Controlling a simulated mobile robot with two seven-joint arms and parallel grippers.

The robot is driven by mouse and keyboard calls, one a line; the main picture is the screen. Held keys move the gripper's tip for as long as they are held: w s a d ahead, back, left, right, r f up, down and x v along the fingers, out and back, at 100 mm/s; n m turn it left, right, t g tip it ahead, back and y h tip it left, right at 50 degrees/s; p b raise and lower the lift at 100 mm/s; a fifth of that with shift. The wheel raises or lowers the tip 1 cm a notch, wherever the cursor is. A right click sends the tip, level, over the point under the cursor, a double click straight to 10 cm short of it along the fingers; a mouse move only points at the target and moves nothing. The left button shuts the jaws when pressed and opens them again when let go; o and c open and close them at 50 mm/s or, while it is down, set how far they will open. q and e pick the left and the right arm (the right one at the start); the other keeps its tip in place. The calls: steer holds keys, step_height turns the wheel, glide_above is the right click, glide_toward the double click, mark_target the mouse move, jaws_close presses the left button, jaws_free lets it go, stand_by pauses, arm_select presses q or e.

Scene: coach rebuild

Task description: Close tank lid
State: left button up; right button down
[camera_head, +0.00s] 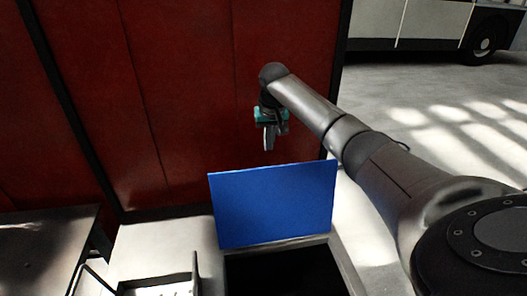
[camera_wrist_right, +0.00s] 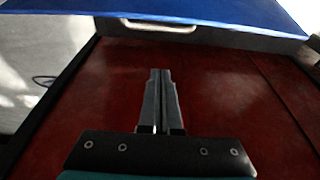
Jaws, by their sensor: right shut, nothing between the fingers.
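The tank lid (camera_head: 273,205) is a flat blue panel standing raised at the back edge of the tank. The tank (camera_head: 345,265) has a light rim around a dark opening below the lid. My right gripper (camera_head: 269,145) is shut and empty, pointing down above and behind the lid's top edge, apart from it in the head view. In the right wrist view the shut fingers (camera_wrist_right: 160,75) show in the middle, and the blue lid (camera_wrist_right: 200,14) spans the top with a light handle (camera_wrist_right: 160,26) at its edge. My left gripper is not in view.
A red panel wall (camera_head: 180,100) with dark posts stands close behind the gripper. A grey table (camera_head: 45,245) is at the left, and a light tray (camera_head: 160,288) sits left of the tank. A vehicle (camera_head: 430,25) stands far back right on open floor.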

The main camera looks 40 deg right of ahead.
steer(key=b+x, duration=0.2)
steer(key=x, duration=0.7)
arm_select(q)
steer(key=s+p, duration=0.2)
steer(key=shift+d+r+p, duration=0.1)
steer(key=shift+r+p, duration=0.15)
steer(key=shift+p, duration=0.1)
arm_select(e)
steer(key=s, duration=0.1)
steer(key=s+a+r, duration=0.1)
steer(key=s, duration=0.1)
steer(key=shift+s+a+r, duration=0.15)
steer(key=shift+s+a, duration=0.1)
